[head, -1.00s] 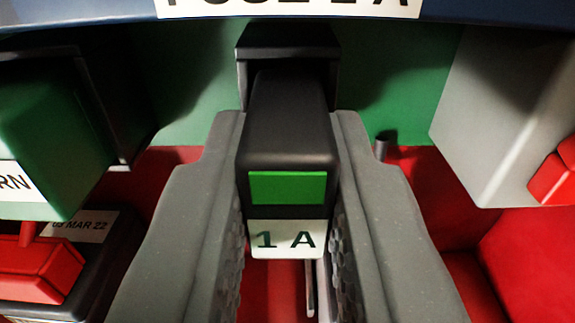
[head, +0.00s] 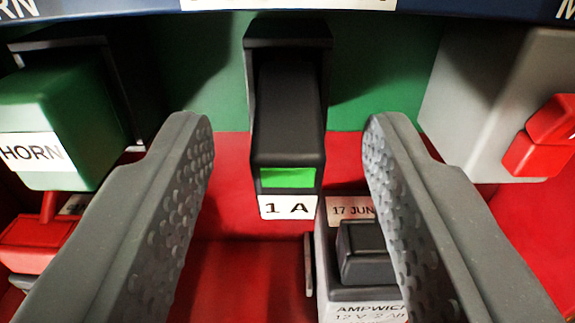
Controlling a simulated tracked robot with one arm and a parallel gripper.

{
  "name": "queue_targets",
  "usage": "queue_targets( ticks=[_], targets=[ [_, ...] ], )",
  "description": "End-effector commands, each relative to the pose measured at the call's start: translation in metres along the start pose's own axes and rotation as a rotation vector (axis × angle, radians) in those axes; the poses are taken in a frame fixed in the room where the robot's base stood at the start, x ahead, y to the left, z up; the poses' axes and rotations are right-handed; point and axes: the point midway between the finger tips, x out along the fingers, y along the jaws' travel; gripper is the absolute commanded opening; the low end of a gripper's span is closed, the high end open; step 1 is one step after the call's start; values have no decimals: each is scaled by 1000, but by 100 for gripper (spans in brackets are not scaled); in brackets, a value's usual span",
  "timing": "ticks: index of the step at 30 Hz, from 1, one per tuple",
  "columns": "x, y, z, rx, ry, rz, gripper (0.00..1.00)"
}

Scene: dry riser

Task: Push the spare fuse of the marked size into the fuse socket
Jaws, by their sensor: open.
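The fuse (head: 288,135) is a black block with a green band and a white "1 A" label on its near end. Its far end is inside the black fuse socket (head: 288,32) on the green back wall; how deep it sits I cannot tell. My gripper (head: 287,135) is open, with one grey finger on each side of the fuse and a clear gap to both. The fuse stays in the socket with nothing holding it. The label above the socket is cut off by the top edge.
A green block marked HORN (head: 55,125) is at left, with a red part below it. A grey box with a red switch (head: 545,135) is at right. A battery (head: 350,255) stands below the fuse on the red floor (head: 240,210).

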Motion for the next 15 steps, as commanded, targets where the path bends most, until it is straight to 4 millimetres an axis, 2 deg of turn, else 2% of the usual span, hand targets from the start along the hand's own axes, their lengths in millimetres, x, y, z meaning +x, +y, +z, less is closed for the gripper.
queue_targets(
  ticks=[15],
  targets=[
    [-82, 0, 0, 0, -1, 0, 43]
  ],
)
